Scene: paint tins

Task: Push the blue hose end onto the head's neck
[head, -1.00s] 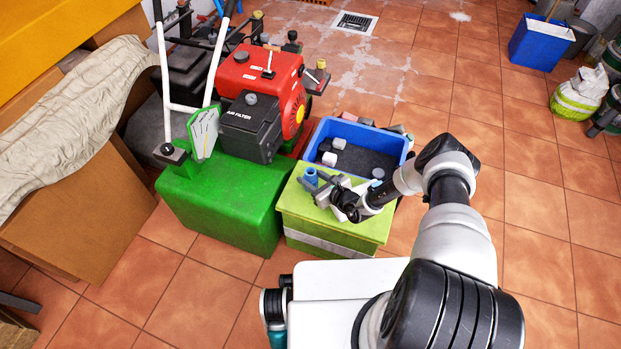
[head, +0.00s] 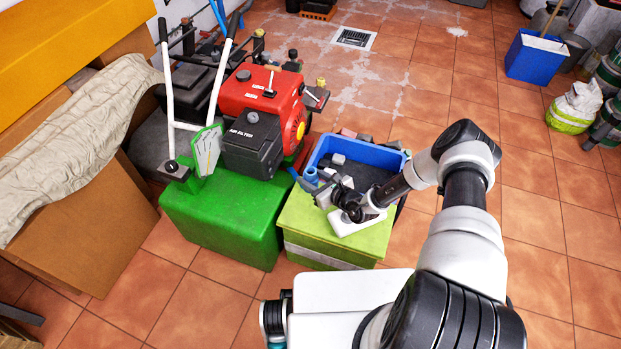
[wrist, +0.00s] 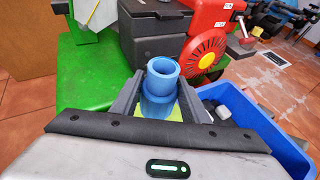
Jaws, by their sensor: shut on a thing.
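The blue hose end (wrist: 161,85) is a short stepped tube, held between the two grey fingers of my gripper (wrist: 160,104) in the wrist view. Its round open mouth faces up toward the camera. In the head view the hose end (head: 311,175) shows small at the tip of my gripper (head: 318,186), over the left side of the yellow-green box top. My gripper is shut on it. A dark bluish bar lies across the fingers there; I cannot tell what it is. I cannot make out the head or its neck in either view.
The yellow-green box (head: 330,240) stands below my gripper. A blue crate (head: 365,150) with small grey pieces is behind it. A green block (head: 225,215) and a red engine (head: 265,115) stand close on the left. Tiled floor is open to the right.

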